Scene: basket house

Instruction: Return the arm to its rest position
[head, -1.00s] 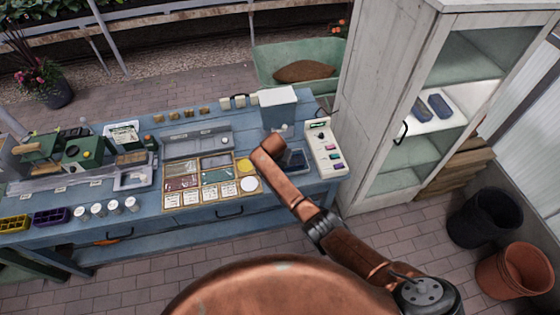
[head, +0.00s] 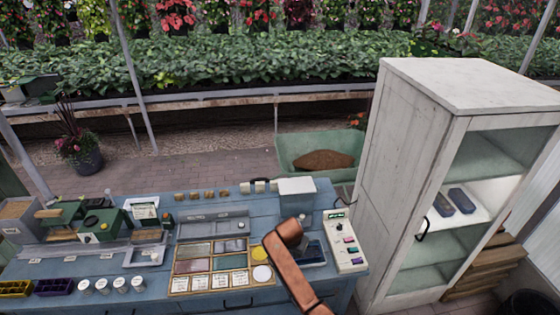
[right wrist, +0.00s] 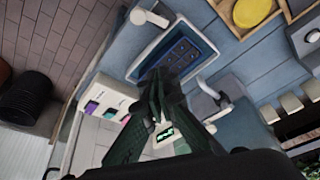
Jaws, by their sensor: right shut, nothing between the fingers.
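My right arm (head: 303,280) is a copper-coloured link that rises from the bottom of the head view over the right part of the blue workbench (head: 208,301). Its end is above the bench near a dark-screened tray, and the gripper itself is mostly hidden there. In the right wrist view my right gripper (right wrist: 164,95) shows as dark green fingers, shut and empty, above the bench. The dark blue tray (right wrist: 178,52) and the white control panel (right wrist: 105,112) lie below and beyond the fingers. My left gripper is not in view.
A tall white cabinet (head: 410,170) stands right of the bench, with blue items on a shelf. A white box (head: 297,187), a sorting tray (head: 210,265) and green machines (head: 103,225) occupy the bench. A green wheelbarrow (head: 300,145) stands behind.

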